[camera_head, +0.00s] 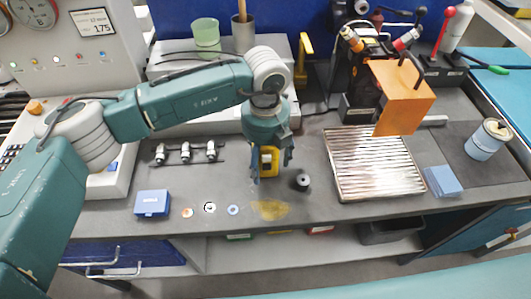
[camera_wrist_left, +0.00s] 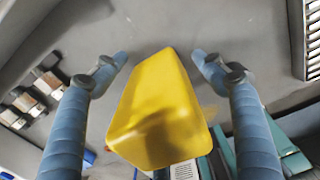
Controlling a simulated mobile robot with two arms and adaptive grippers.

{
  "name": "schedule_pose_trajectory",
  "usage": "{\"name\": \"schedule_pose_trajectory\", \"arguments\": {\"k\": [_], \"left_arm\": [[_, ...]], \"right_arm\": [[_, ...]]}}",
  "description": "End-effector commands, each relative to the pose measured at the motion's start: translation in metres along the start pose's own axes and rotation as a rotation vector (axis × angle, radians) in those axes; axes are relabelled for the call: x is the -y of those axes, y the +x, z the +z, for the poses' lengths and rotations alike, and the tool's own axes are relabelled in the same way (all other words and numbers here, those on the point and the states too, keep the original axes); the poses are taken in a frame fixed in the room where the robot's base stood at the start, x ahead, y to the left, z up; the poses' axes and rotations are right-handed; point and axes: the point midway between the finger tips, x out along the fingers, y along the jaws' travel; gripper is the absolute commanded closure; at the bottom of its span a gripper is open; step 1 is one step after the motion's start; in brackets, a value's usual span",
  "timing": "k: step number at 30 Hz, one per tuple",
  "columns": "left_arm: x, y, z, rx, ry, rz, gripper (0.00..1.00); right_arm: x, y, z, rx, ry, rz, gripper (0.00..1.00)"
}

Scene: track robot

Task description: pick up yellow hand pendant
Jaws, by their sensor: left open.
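The yellow hand pendant (camera_head: 268,158) shows between the fingers of my left gripper (camera_head: 271,172) in the head view, above the grey worktop. In the left wrist view the pendant (camera_wrist_left: 160,110) is a large yellow block with rounded edges, tilted and close to the camera. The fingers of my left gripper (camera_wrist_left: 158,58) stand apart on both sides of it, with gaps visible. My left gripper is open, pointing down. The pendant's underside is hidden. My right gripper is not in view.
Right of the gripper are a small black knob (camera_head: 302,182), a ribbed metal plate (camera_head: 372,165) and an orange box (camera_head: 403,97). Left are small metal fittings (camera_head: 185,152) and a blue box (camera_head: 152,204). A yellow patch (camera_head: 270,209) marks the worktop (camera_head: 330,215) near its front edge.

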Motion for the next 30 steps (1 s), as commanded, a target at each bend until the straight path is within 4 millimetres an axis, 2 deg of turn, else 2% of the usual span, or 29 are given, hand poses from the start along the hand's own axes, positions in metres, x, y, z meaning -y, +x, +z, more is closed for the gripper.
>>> {"name": "schedule_pose_trajectory", "arguments": {"k": [2,11,23,26,30], "left_arm": [[0.0,0.0,0.0,0.0,0.0,0.0,0.3],[0.0,0.0,0.0,0.001,0.0,0.0,0.87],[0.001,-0.009,0.001,0.004,0.0,-0.002,0.87],[0.001,-0.019,0.001,0.004,0.001,-0.002,0.87],[0.001,-0.046,0.002,0.007,0.0,-0.003,0.88]], "right_arm": [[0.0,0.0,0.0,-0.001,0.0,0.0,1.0],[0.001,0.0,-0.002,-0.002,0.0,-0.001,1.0],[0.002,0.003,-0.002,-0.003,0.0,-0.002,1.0],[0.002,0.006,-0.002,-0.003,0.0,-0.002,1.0],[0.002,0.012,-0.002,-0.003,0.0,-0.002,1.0]]}}
